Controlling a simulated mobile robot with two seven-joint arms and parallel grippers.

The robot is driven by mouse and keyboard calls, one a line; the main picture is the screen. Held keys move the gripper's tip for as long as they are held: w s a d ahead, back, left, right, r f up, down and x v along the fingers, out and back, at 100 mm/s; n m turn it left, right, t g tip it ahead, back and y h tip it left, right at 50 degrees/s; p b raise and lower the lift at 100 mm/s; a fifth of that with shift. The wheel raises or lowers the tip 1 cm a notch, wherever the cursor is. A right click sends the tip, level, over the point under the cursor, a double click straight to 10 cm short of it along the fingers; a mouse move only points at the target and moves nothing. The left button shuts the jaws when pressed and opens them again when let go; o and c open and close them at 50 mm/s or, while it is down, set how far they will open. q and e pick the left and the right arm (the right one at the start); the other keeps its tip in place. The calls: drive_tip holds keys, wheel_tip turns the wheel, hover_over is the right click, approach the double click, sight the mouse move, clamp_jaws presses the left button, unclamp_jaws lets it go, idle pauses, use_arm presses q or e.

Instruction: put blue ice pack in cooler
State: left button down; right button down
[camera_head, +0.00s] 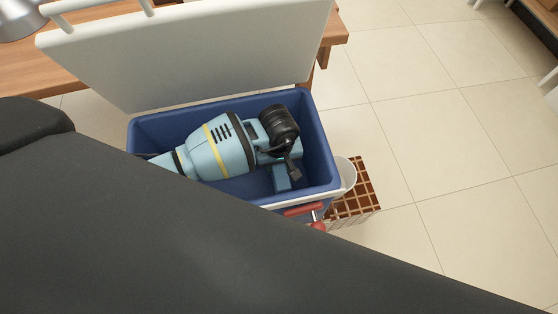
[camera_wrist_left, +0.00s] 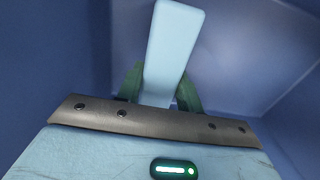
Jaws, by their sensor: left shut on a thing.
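The cooler (camera_head: 322,150) is a blue box with its white lid (camera_head: 200,50) standing open. My left arm reaches into it from the left. My left gripper (camera_head: 291,171) is inside the cooler, below the rim. It is shut on the light blue ice pack (camera_head: 281,179), which shows low in the cooler's right part. In the left wrist view the ice pack (camera_wrist_left: 172,45) is a plain pale bar between the green fingers of the gripper (camera_wrist_left: 158,90). The cooler's blue walls (camera_wrist_left: 50,60) surround it. I cannot tell whether the pack touches the floor. My right gripper is not in view.
A wooden table (camera_head: 335,30) stands behind the lid, with a metal object (camera_head: 18,20) at far left. A white round container (camera_head: 346,175) and a brown grid-patterned thing (camera_head: 358,190) are right of the cooler. Tiled floor is clear farther right. My own dark body hides the front.

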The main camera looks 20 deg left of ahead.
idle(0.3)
use_arm(q)
drive_tip(key=c, duration=0.8)
unclamp_jaws()
drive_tip(key=shift+f, duration=0.1)
drive_tip(key=shift+c, duration=0.2)
wheel_tip(320, 180, up, 7)
drive_tip(key=shift+f+p, duration=0.1)
drive_tip(key=shift+p, duration=0.35)
drive_tip(key=shift+r, duration=0.6)
